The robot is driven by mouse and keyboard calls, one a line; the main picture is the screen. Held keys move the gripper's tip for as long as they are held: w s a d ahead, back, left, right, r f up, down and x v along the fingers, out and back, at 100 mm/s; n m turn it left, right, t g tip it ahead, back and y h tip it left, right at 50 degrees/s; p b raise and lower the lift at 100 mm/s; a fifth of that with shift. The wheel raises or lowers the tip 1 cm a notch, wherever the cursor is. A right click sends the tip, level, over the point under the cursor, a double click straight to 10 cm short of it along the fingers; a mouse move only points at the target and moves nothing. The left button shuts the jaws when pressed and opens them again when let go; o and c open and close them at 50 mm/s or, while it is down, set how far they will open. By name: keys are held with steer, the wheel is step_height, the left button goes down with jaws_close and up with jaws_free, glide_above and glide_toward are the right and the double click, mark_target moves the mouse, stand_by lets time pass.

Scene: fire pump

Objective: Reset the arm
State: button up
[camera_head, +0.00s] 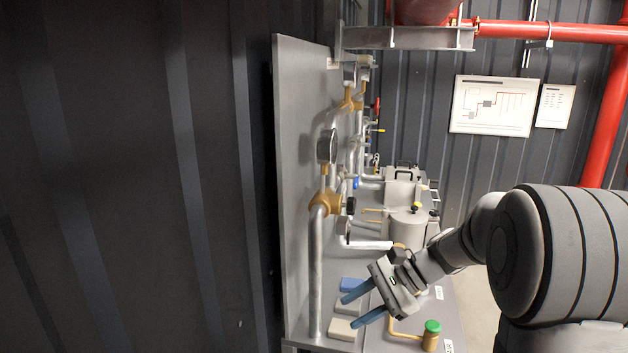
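My gripper (358,305) is at the lower middle of the head view, at the end of my arm, which reaches in from the right. Its two blue fingers are spread apart and point left toward the panel. I see nothing between them. The fingers overlap the front part of the bench in the picture. Whether they touch anything there cannot be told.
A grey panel (296,160) carries pipes, a gauge (327,146) and brass fittings close left of my gripper. A red pipe (606,115) runs at right. Dark corrugated wall fills the left.

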steer(key=s+d+n+t+h, duration=0.2)
steer(key=s+n+h, duration=0.3)
steer(key=s, duration=0.4)
steer(key=s+d+n+t+h, duration=0.1)
steer(key=s+d+n+h, duration=0.3)
steer(key=s+n, duration=0.3)
steer(key=s+h, duration=0.1)
steer(key=s, duration=0.1)
steer(key=shift+s+r+n+t+h, duration=0.25)
steer(key=shift+s+n+t+h, duration=0.05)
steer(key=shift+s+n+t, duration=0.1)
steer(key=shift+d, duration=0.15)
